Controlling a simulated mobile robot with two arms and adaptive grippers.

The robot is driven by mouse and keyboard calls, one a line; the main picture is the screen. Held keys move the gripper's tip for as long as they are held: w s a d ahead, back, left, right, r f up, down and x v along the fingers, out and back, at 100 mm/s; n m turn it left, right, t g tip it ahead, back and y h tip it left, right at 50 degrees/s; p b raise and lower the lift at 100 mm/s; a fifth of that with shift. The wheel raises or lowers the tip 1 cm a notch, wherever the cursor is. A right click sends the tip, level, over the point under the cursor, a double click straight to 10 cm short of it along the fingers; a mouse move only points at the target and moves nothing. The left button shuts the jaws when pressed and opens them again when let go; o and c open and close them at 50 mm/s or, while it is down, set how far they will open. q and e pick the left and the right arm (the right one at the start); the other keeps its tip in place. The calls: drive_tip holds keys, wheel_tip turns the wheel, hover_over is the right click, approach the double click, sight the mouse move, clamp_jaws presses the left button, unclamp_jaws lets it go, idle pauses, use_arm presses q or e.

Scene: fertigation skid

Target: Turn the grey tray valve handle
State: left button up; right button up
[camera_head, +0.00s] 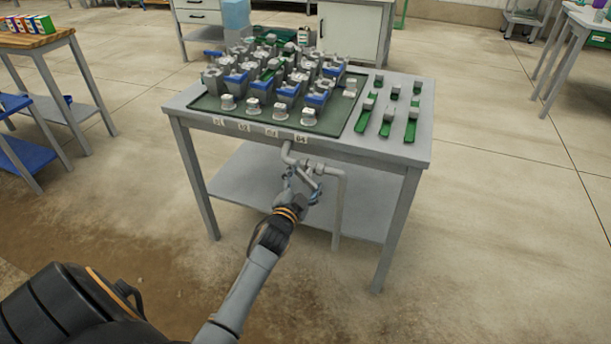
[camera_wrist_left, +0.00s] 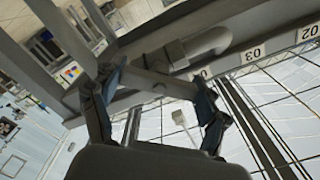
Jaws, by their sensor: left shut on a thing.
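The grey valve handle (camera_head: 307,182) sits on the grey pipe (camera_head: 292,158) under the front edge of the tray table. My left gripper (camera_head: 302,188) reaches it from below and in front, and is shut on the handle. In the left wrist view, the handle (camera_wrist_left: 158,82) crosses as a grey bar between the two blue-tipped fingers of my left gripper (camera_wrist_left: 158,98). The pipe elbow (camera_wrist_left: 208,42) shows just beyond it. The exact finger contact is small and partly hidden. My right gripper is in neither view.
The table (camera_head: 388,146) carries a green tray (camera_head: 344,117) of grey and blue parts. Several green pieces lie at its right. Its lower shelf (camera_head: 250,182) and a vertical pipe (camera_head: 339,205) are close to my left gripper. Open floor (camera_head: 490,235) lies to the right.

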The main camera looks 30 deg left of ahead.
use_arm(q)
drive_tip(key=shift+m, duration=0.9)
drive_tip(key=m, duration=0.2)
drive_tip(key=shift+m, duration=0.4)
drive_tip(key=m, duration=0.3)
drive_tip(key=shift+m, duration=0.6)
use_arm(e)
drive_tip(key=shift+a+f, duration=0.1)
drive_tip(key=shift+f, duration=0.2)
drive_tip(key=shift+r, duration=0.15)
use_arm(q)
drive_tip(key=o, duration=1.2)
drive_tip(key=shift+c, duration=0.2)
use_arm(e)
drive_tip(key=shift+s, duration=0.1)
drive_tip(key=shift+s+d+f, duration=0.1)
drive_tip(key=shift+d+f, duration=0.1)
